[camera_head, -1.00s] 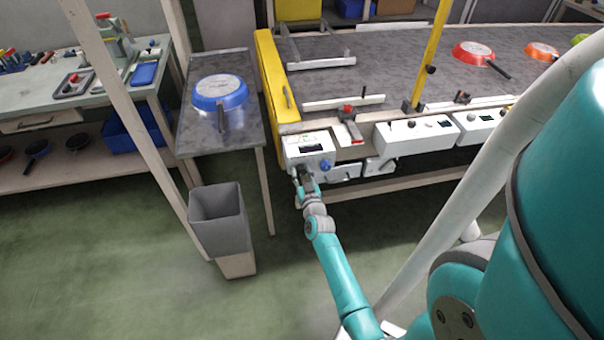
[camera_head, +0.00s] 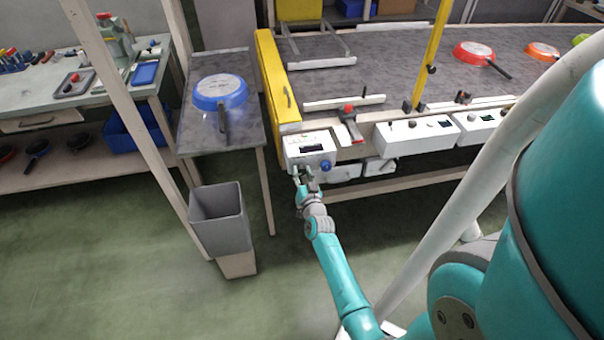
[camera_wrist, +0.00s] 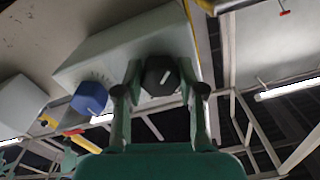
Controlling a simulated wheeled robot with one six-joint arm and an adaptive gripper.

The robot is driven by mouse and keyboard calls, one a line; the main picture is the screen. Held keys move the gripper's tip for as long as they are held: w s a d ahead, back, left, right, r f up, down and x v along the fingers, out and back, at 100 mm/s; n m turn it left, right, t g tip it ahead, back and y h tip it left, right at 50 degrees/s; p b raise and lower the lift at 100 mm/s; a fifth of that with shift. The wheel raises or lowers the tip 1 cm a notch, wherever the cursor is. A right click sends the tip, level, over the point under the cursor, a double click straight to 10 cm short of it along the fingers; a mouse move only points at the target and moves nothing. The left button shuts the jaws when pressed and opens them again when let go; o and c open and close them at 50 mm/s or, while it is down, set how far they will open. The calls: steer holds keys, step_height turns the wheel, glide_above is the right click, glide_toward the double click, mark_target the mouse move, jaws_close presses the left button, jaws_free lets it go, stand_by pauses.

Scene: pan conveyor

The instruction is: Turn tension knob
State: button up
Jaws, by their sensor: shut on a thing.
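A white control box (camera_head: 297,155) is mounted at the near left corner of the conveyor, with a dark display on its upper part. A blue knob (camera_head: 326,165) is on its front at the right; it also shows left of my gripper in the wrist view (camera_wrist: 89,97). A dark knob with a white pointer line (camera_wrist: 160,76) sits between my fingers in the wrist view. My gripper (camera_head: 304,175) is at the box's front; in the wrist view (camera_wrist: 160,88) its two fingers are shut on the dark knob. The pointer line is slanted. In the head view the gripper hides this knob.
A blue pan (camera_head: 220,92) lies on the grey side table. A grey bin (camera_head: 218,215) stands on the floor left of my arm. More white boxes (camera_head: 415,138) line the conveyor's front edge. A red pan (camera_head: 473,52) is on the conveyor. The floor around my arm is clear.

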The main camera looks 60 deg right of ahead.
steer(key=o, duration=1.1)
steer(key=shift+o, duration=0.2)
steer(key=v, duration=1.2)
